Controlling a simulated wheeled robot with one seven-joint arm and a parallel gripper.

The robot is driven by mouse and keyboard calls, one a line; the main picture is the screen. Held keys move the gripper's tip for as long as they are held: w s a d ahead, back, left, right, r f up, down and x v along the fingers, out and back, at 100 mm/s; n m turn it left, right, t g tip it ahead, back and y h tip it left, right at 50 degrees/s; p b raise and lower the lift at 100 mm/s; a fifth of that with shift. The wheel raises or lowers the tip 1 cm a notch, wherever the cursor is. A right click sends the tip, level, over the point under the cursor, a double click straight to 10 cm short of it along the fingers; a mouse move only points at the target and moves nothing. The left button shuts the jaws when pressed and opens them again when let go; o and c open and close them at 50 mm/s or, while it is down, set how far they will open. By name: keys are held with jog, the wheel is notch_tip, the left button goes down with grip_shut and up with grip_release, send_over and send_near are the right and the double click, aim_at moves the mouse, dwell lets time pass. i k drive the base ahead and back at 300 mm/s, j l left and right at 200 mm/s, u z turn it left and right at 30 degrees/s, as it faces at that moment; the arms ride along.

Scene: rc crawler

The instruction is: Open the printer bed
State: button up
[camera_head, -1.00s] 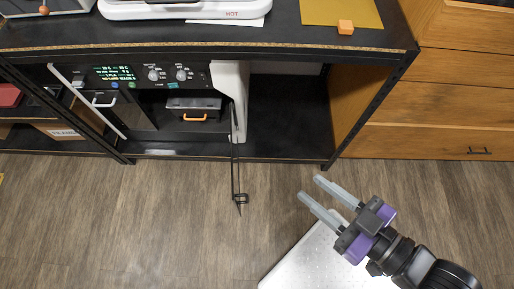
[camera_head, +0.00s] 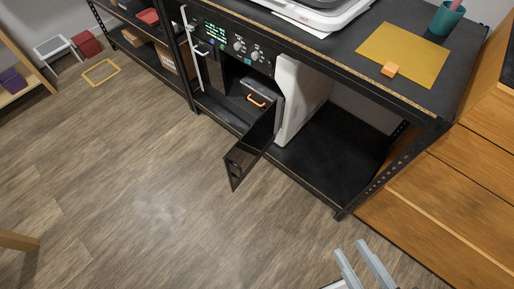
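The printer, with a lit control panel (camera_head: 232,40) and a white side wall (camera_head: 300,95), stands on the lower shelf of a black workbench. Its black front door (camera_head: 250,153) stands swung open, jutting out over the floor. Inside the dark chamber is a grey box-like part with an orange handle (camera_head: 256,100); I cannot tell whether this is the printer bed. My gripper (camera_head: 352,249) shows only its pale fingertips at the bottom edge, right of centre. The fingers are apart with nothing between them. It is well away from the printer, to the front right.
The lower shelf (camera_head: 340,140) right of the printer is empty. On the bench top are a yellow mat (camera_head: 405,52), an orange cube (camera_head: 390,70), a teal cup (camera_head: 446,18) and a white machine (camera_head: 335,12). Wooden drawers (camera_head: 450,190) stand at right.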

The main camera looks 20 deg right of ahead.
aim_at(260, 88)
jog(key=i+j, duration=0.3)
jog(key=i, duration=0.15)
jog(key=i+j+u, duration=0.1)
jog(key=i+j, duration=0.2)
jog(key=i, duration=0.2)
jog(key=i+j+u, duration=0.1)
jog(key=i+j, duration=0.15)
jog(key=i, duration=0.25)
jog(key=i+j, duration=0.2)
jog(key=i, duration=0.25)
